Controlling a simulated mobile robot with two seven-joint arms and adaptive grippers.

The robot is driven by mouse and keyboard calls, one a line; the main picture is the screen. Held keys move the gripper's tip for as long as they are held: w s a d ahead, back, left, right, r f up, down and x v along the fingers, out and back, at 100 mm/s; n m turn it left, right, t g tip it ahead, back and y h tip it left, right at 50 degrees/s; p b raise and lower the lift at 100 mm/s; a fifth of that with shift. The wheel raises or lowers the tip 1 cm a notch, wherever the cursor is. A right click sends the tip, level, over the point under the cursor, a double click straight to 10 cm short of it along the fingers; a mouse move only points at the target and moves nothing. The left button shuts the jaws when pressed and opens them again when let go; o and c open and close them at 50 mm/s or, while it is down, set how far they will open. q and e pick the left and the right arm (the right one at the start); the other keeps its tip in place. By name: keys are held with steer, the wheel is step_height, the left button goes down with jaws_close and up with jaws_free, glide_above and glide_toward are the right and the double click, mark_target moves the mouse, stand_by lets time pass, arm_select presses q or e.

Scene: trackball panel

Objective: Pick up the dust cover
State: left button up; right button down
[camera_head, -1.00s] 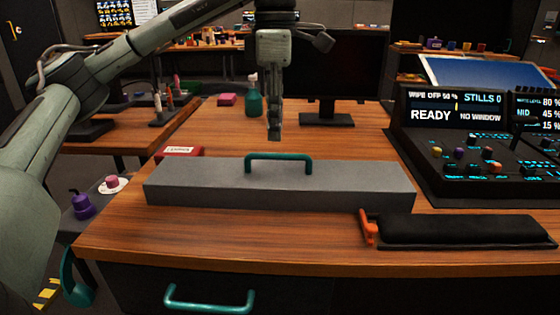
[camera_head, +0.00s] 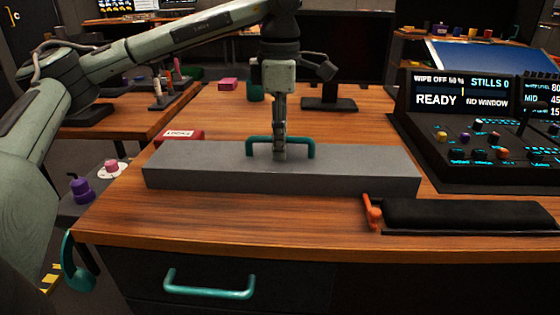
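The dust cover (camera_head: 215,172) is a long grey box-shaped lid lying on the wooden desk. A teal handle (camera_head: 256,146) stands on its top. My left gripper (camera_head: 280,155) points straight down at the handle, with its fingers overlapping the handle's crossbar in the picture. The fingers are seen edge-on, so I cannot tell whether they are open or closed around the bar. The cover rests flat on the desk. My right gripper is not in view.
A control panel (camera_head: 480,130) with a lit screen stands at the right. A black padded bar (camera_head: 465,215) with an orange end lies in front of it. A red box (camera_head: 180,136) sits behind the cover's left end. A monitor stand (camera_head: 328,103) is behind. The desk's front left is clear.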

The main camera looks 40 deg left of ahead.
arm_select(q)
steer(key=shift+c, duration=0.2)
jaws_close()
